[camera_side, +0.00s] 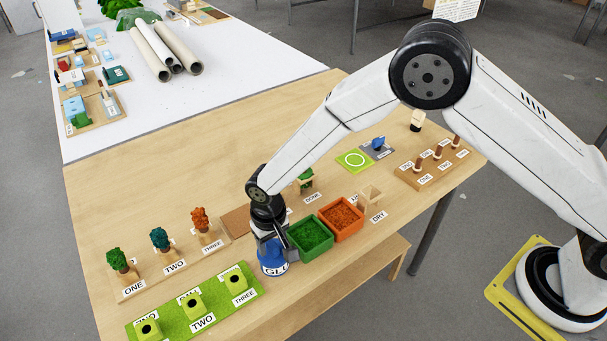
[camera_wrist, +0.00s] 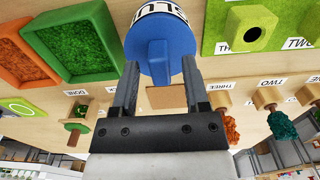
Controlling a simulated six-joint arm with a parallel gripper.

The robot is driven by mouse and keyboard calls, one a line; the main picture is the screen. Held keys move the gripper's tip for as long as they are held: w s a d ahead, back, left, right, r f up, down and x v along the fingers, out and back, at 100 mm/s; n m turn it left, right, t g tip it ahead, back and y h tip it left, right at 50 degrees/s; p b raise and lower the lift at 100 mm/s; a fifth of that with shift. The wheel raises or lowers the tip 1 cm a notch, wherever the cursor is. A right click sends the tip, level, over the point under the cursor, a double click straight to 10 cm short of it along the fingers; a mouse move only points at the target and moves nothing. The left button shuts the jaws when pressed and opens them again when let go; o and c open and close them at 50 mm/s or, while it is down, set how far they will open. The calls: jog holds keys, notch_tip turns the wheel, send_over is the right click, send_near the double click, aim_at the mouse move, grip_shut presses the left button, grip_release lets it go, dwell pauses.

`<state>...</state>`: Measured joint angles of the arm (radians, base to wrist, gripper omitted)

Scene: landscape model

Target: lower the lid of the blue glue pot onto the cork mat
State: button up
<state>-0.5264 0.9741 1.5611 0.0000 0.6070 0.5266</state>
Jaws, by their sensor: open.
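The blue glue pot (camera_side: 273,269) with a white lettered label stands on the wooden table, partly hidden by my gripper in the side view. Its blue lid (camera_wrist: 147,40) with a raised bar handle shows in the wrist view and appears to sit on the pot. My gripper (camera_side: 271,242) is over the pot, pointing down. In the wrist view my gripper (camera_wrist: 159,68) is open, with one finger on each side of the handle; I cannot tell if they touch it. The brown cork mat (camera_side: 236,222) lies bare on the table behind the pot, and also shows in the wrist view (camera_wrist: 166,98).
A green tray (camera_side: 293,252) and an orange tray (camera_side: 358,234) stand close right of the pot. A green numbered board (camera_side: 214,313) lies front left. A wooden rack (camera_side: 150,287) with small trees stands left of the mat.

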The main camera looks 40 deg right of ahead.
aim_at(272, 243)
grip_shut()
jog(key=shift+r, duration=0.2)
jog(key=shift+r, duration=2.55)
jog(key=shift+w, duration=0.1)
